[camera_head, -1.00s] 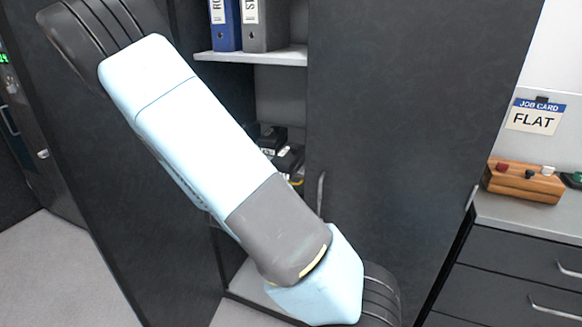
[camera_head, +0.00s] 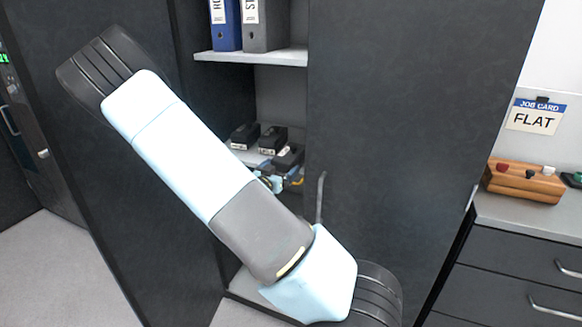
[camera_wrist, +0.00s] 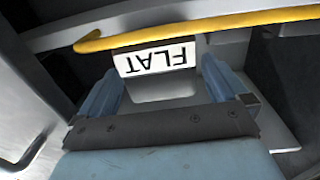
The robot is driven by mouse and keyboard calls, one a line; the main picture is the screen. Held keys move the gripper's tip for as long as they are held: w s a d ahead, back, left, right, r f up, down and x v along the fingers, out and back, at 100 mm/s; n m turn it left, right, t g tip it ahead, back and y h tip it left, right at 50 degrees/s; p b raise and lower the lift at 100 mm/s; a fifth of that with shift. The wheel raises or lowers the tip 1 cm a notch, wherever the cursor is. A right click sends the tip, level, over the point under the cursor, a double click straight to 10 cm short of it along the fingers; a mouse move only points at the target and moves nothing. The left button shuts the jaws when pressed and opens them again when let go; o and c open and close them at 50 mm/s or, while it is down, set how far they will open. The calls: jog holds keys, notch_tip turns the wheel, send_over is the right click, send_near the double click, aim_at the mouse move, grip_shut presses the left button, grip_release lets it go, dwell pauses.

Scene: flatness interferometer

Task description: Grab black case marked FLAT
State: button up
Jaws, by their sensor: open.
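In the wrist view a white label reading FLAT (camera_wrist: 154,58) appears upside down, between and just beyond the fingers of my gripper (camera_wrist: 160,72). My gripper is open, with one blue finger on each side and nothing visibly clamped. A yellow bar (camera_wrist: 200,27) runs across just above the label in that view. In the head view several black cases stand on a cabinet shelf; one black case (camera_head: 290,156) is at the right, near something yellow. Their labels are too small to read there.
The cabinet's right door (camera_head: 410,130) is beside the cases, with a vertical handle (camera_head: 321,197). Above is a shelf (camera_head: 250,57) with a blue binder (camera_head: 226,25) and a grey binder (camera_head: 264,25). A job card reading FLAT (camera_head: 536,116) hangs at the right above a drawer unit (camera_head: 525,220).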

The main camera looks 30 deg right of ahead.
aim_at(303, 162)
jog(key=shift+x, duration=2.7)
jog(key=shift+r, duration=0.2)
jog(key=c, duration=1.3)
jog(key=shift+w+a, duration=0.1)
jog(key=shift+c, duration=0.2)
